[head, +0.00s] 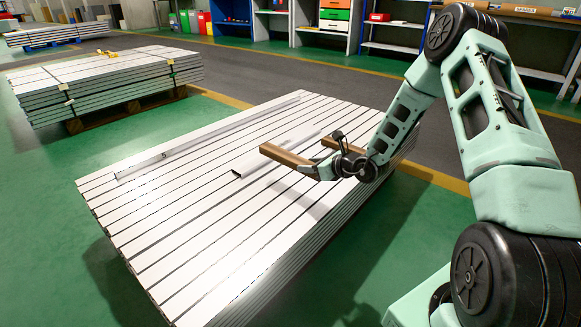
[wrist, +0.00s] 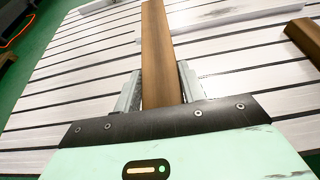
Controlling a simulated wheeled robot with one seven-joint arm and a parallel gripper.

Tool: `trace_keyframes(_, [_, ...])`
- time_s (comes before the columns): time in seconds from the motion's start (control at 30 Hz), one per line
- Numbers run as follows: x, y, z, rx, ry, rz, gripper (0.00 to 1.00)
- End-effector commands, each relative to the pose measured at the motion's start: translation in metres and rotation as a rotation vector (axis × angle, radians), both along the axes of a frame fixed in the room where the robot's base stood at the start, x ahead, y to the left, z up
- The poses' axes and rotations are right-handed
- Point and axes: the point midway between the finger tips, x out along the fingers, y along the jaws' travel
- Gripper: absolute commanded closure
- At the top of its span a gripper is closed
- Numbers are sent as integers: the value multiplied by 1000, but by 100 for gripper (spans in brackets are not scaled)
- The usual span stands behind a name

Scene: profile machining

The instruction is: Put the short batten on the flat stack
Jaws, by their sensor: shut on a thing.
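A plain brown wooden batten (head: 284,155) is held in my gripper (head: 312,167), above the flat stack of long pale profiles (head: 190,225). The wrist view shows the same batten (wrist: 158,40) between the two fingers of my gripper (wrist: 160,85), sticking out well ahead of them. A second brown batten (head: 334,143) is behind my gripper and partly hidden by it; the wrist view shows its end (wrist: 305,38) at the right edge. I cannot compare the two lengths fully.
A long thin pale profile (head: 210,135) and a shorter hollow pale one (head: 275,155) lie on the flat stack. Another stack of strapped profiles (head: 105,85) stands on a pallet at the left. Shelves with bins line the back. Green floor is open around the stack.

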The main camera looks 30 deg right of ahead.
Motion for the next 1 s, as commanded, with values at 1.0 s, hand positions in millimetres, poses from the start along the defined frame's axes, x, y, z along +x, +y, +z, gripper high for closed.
trace_keyframes(1.0, [0, 1, -96, 1, -1, 2, 86])
